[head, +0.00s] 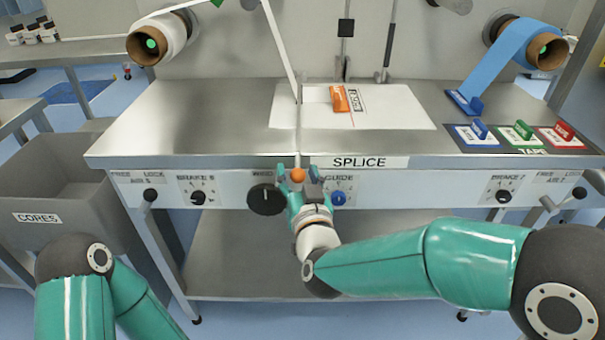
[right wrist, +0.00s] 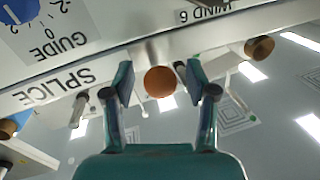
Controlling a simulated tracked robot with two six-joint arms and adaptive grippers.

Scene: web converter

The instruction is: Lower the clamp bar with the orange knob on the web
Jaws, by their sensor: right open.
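The orange knob (head: 298,175) sits at the front edge of the splice table, just below and left of the SPLICE label. A thin pale metal bar (head: 298,140) runs from it back across the table; its height above the web is hard to tell. The white web (head: 282,50) comes down from above to the table. My right gripper (head: 298,172) is open, with a finger on each side of the knob. In the right wrist view the knob (right wrist: 160,82) shows between the open fingers (right wrist: 155,85), with gaps visible on both sides. My left gripper is out of view.
A black dial (head: 266,199) and the blue GUIDE knob (head: 338,198) flank my right gripper on the front panel. An orange tool (head: 340,98) lies on the white splice plate (head: 390,110). Tape holders (head: 520,136) stand at right, a CORES bin (head: 50,185) at left.

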